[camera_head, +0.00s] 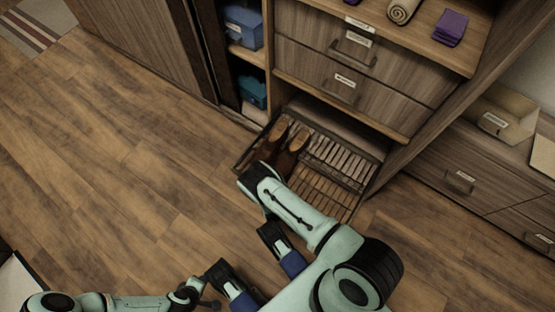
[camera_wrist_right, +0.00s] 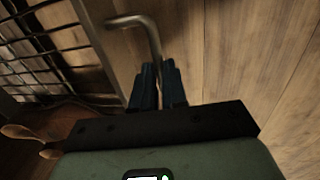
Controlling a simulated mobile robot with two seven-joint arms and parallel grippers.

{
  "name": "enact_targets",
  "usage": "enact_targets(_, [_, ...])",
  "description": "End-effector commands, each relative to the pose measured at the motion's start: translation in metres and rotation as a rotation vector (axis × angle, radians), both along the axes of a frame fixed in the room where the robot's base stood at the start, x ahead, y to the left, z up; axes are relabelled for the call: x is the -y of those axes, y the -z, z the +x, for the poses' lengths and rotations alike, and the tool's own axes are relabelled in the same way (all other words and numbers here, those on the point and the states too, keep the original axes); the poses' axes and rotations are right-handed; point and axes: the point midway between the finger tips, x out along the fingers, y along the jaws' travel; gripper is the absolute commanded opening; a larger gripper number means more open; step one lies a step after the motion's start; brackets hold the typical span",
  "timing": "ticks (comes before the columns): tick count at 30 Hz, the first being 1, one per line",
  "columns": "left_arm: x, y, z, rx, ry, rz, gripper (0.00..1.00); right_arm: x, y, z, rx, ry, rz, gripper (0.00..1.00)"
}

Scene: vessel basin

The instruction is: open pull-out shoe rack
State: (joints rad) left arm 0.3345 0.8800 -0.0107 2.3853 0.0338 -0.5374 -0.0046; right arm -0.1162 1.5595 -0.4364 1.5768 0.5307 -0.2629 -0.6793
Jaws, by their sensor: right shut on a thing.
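The pull-out shoe rack (camera_head: 335,153) is a dark wire-and-slat shelf at the bottom of the wooden cabinet. It stands out over the floor in front of the drawers. A pair of brown shoes (camera_head: 291,150) lies on its left part. In the right wrist view, my right gripper (camera_wrist_right: 158,72) is shut on a bent metal bar handle (camera_wrist_right: 147,32), with the rack's wire grid (camera_wrist_right: 42,50) to the left. In the head view my right arm hides this grip. My left gripper (camera_head: 267,281) is open and empty near the bottom, its two blue-tipped fingers apart.
Two closed drawers (camera_head: 340,85) are above the rack. Blue boxes (camera_head: 243,27) stand on shelves to its left. A rolled towel (camera_head: 402,10) and purple cloth (camera_head: 451,27) lie on top. Another drawer unit (camera_head: 460,182) stands right. The wooden floor (camera_head: 130,170) is clear at left.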

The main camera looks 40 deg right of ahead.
Motion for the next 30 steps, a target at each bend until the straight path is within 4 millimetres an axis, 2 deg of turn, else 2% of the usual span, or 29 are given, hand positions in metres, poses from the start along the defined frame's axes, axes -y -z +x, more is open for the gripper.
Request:
enact_targets(16, [0.0002,-0.0003,0.0009,0.002,0.001,0.000,0.43,0.0006,0.0007,-0.0021,-0.003,0.001,0.000,0.00])
enact_targets(17, [0.0002,-0.0003,0.0009,0.002,0.001,0.000,0.43,0.0006,0.0007,-0.0021,-0.003,0.001,0.000,0.19])
enact_targets(18, [0.0002,-0.0003,0.0008,0.002,0.001,0.000,0.43,0.0007,0.0007,-0.0021,-0.003,0.001,0.000,0.32])
enact_targets(19, [0.0002,-0.0002,0.0007,0.002,0.001,0.000,0.43,0.0007,0.0007,-0.0021,-0.002,0.000,0.000,0.38])
enact_targets(30, [0.0006,-0.0040,0.0034,0.012,0.001,0.000,0.43,0.0000,-0.0055,-0.0011,0.000,0.000,0.000,0.38])
